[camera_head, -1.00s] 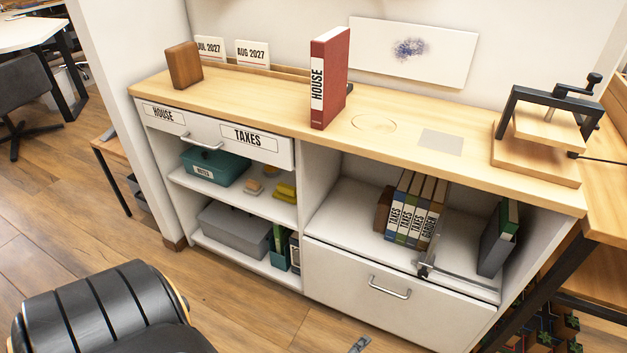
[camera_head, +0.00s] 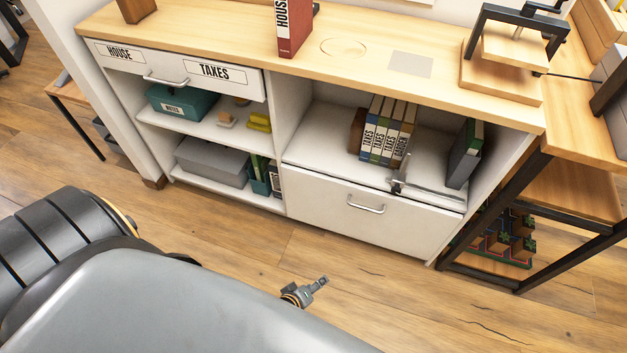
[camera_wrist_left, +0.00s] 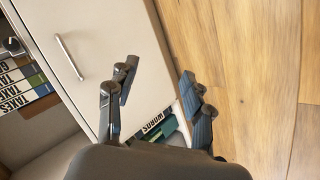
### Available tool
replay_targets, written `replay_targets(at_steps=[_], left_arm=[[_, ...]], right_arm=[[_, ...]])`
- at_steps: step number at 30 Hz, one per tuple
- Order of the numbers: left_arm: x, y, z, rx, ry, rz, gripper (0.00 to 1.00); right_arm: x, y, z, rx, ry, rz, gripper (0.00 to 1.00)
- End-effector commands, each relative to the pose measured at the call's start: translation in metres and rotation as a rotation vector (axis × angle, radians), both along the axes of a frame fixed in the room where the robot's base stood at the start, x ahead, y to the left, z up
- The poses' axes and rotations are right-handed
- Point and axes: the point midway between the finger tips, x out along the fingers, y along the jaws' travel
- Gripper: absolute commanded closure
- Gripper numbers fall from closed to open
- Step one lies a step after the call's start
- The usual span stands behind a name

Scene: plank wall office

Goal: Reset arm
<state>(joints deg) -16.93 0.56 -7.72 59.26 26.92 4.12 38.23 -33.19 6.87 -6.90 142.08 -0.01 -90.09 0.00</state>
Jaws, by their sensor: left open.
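My left arm reaches in from the lower left in the head view, its grey links covering the lower left corner. A small part of my left gripper (camera_head: 306,292) shows beyond the arm, over the wooden floor. In the left wrist view my left gripper (camera_wrist_left: 158,76) has its two fingers spread apart with nothing between them. Beyond the fingers are the white cabinet drawer front (camera_wrist_left: 95,45) and the floor. My right gripper is in neither view.
The cabinet's wooden top (camera_head: 210,42) carries a red HOUSE binder (camera_head: 294,28) and a press (camera_head: 508,60). Its drawer (camera_head: 365,208) is closed; several TAXES binders (camera_head: 385,130) stand in the open compartment above. The floor (camera_head: 390,280) in front is clear.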

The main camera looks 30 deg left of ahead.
Motion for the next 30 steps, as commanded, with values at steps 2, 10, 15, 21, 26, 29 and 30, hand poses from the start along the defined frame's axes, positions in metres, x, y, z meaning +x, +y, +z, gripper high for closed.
replay_targets(at_steps=[2,10,15,21,26,29,30], left_arm=[[0.0,0.0,0.0,-0.001,0.0,0.001,0.49],[-0.002,0.0,0.0,0.007,0.005,-0.008,0.49],[-0.023,0.001,-0.001,0.082,0.061,-0.103,0.49],[-0.071,0.006,-0.009,0.234,0.178,-0.316,0.49],[-0.112,0.014,-0.012,0.347,0.271,-0.502,0.49],[-0.139,0.02,-0.013,0.41,0.327,-0.619,0.49],[-0.15,0.023,-0.012,0.435,0.35,-0.669,0.49]], right_arm=[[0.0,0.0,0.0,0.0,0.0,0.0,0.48],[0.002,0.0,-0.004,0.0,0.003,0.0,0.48],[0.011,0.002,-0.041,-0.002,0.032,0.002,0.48],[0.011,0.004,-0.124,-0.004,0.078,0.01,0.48],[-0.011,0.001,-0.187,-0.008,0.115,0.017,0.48],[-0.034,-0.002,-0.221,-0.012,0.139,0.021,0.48],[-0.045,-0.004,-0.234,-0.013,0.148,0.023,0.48]])
